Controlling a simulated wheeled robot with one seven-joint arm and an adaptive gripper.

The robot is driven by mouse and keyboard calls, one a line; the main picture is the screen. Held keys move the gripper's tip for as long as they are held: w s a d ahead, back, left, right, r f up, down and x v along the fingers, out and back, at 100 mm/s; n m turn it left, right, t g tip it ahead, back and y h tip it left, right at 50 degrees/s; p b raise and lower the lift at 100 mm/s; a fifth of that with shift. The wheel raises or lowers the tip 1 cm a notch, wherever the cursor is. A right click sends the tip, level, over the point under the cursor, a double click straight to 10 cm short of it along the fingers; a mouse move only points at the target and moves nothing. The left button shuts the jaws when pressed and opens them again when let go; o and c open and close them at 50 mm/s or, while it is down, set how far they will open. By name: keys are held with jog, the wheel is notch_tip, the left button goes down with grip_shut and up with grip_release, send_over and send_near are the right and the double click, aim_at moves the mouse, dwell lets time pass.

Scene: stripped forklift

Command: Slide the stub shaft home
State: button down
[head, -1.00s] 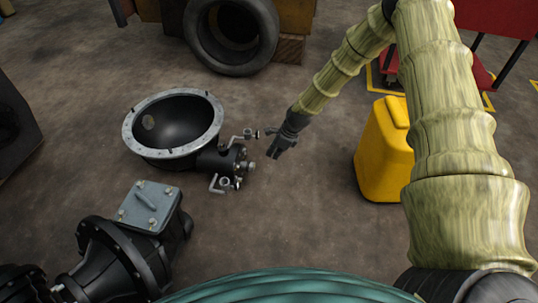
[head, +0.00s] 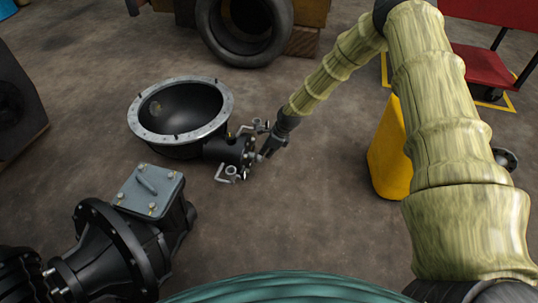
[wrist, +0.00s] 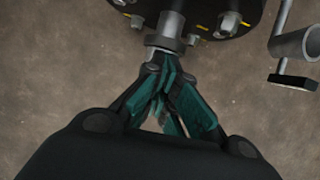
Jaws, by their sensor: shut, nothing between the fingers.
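The stub shaft (wrist: 171,30) is a short grey metal shaft with a collar, sticking out of the black round flange (wrist: 205,12) at the top of the wrist view. My gripper (wrist: 161,62) is shut and empty, with its teal-padded fingertips at the shaft's outer end. They look to be touching it, but I cannot tell for certain. In the head view my gripper (head: 266,153) is at the end of the black housing neck (head: 228,150), where it partly hides the shaft. How deep the shaft sits inside is hidden.
The neck joins a bowl-shaped housing (head: 222,120) with a grey rim. Bent metal handles (head: 228,174) stand beside the flange; one pipe-like piece (wrist: 298,45) is close at right in the wrist view. A black gearbox (head: 120,240) lies front left.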

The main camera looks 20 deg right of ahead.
aim_at(257, 152)
dwell(0.3)
jog(key=shift+w+a+r+p, duration=0.2)
jog(key=shift+w+a+p, duration=0.4)
jog(key=shift+a+p, duration=0.25)
jog(key=shift+w+a+f, duration=0.15)
jog(key=shift+w+a, duration=0.3)
jog(key=shift+a, duration=0.3)
jog(key=shift+d+p, duration=0.1)
jog(key=shift+p, duration=0.25)
